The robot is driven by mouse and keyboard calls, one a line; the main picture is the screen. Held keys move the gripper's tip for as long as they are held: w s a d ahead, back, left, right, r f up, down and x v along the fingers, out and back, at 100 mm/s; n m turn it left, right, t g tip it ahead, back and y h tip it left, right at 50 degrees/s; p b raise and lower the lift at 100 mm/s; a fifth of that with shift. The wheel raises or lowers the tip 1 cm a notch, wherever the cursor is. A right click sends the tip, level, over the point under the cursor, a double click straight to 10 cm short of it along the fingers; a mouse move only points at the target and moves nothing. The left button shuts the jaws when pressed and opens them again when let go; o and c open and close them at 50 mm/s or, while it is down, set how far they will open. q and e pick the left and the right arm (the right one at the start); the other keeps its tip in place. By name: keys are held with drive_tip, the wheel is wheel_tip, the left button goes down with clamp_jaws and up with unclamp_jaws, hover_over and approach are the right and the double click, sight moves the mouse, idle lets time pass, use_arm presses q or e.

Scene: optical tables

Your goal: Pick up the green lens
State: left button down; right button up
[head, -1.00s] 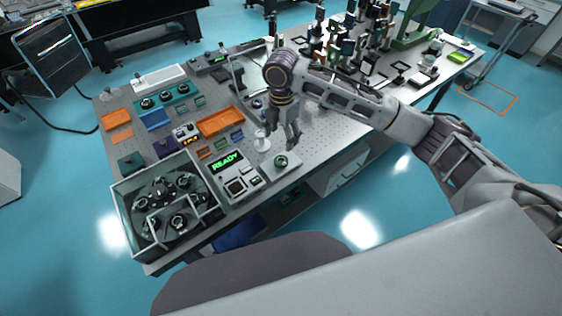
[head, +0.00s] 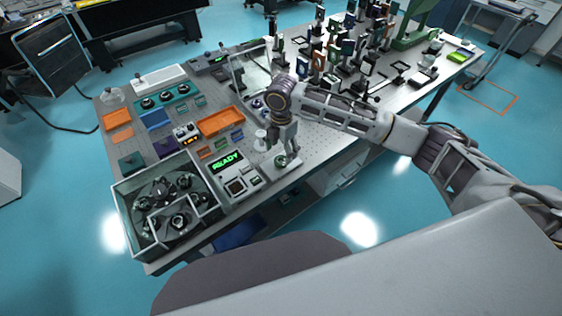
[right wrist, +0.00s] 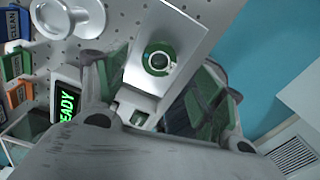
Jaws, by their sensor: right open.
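The green lens (head: 281,161) is a small round piece with a green ring, on a pale rectangular plate (head: 291,179) at the table's front edge. In the right wrist view, the lens (right wrist: 159,58) shows its green ring and shiny centre on the plate. My right gripper (head: 283,147) points down just above the lens and partly covers it in the head view. My left gripper is not in view.
A device reading READY (head: 228,162) stands left of the plate, beside a walled box (head: 118,198) of round parts. A white spool-like stand (right wrist: 75,12) is close by. Orange trays (head: 221,121) lie farther back. Many optical mounts crowd the far right table.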

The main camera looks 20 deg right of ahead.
sight(281, 160)
drive_tip(key=shift+f+p, duration=0.4)
drive_tip(key=shift+f, duration=2.15)
drive_tip(key=shift+c, duration=0.2)
drive_tip(key=c, duration=1.1)
drive_tip(key=shift+c, duration=0.3)
drive_tip(key=shift+r, duration=0.1)
wheel_tip(281, 160, up, 10)
drive_tip(key=shift+b, duration=0.4)
